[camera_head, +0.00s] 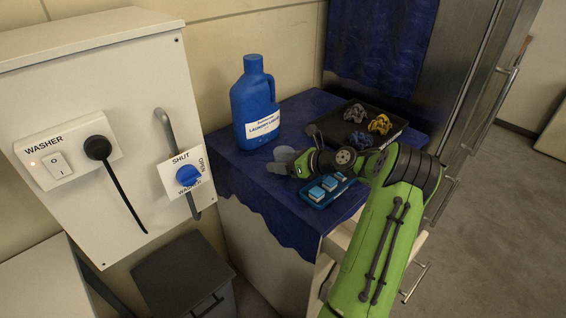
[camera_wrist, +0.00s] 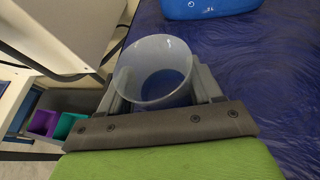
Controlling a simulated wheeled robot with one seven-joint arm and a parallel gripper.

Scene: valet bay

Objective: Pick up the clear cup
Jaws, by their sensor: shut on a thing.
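The clear cup (camera_wrist: 154,72) is between the two fingers of my gripper (camera_wrist: 160,90) in the wrist view, and the fingers are shut on its sides. The cup's open rim faces the wrist camera, and blue shows through it. In the head view the cup (camera_head: 284,154) is a small pale shape at the end of my gripper (camera_head: 280,166), above or on the blue cloth near its left edge. I cannot tell whether the cup touches the cloth.
A blue laundry liquid jug (camera_head: 254,104) stands behind the cup on the blue cloth (camera_head: 300,112). A blue tray with light blue blocks (camera_head: 324,190) lies near my gripper. A black tray (camera_head: 338,128) holds several knobby pieces. The washer panel (camera_head: 100,150) stands left.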

